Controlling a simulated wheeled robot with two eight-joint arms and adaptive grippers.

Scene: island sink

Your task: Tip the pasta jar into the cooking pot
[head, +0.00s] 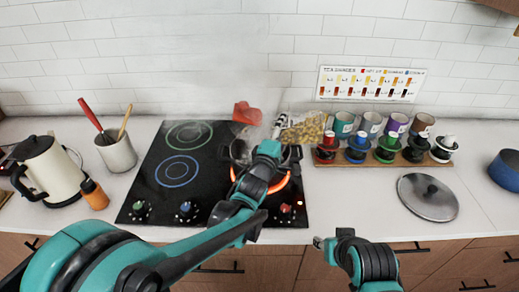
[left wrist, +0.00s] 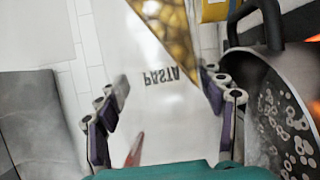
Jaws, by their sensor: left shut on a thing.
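The pasta jar is clear, with yellow pasta (head: 304,130) gathered toward its right end in the head view, and it looks tilted well over. Its PASTA label (left wrist: 161,76) shows between the fingers of my left gripper (left wrist: 165,110) in the left wrist view. That gripper (head: 268,150) is shut on the jar, above the back right burner area. The dark cooking pot (head: 239,150) stands on the glowing burner, mostly hidden by my left gripper; its bubbling water (left wrist: 285,125) shows in the left wrist view. My right gripper (head: 324,243) is at the counter's front edge, jaws unclear.
A rack with several colored mugs (head: 342,124) and small pots stands right of the hob (head: 165,150). A pot lid (head: 427,198) lies on the right counter. A kettle (head: 45,170), an orange bottle (head: 94,195) and a utensil crock (head: 117,154) stand left. A red piece (head: 246,113) shows behind the pot.

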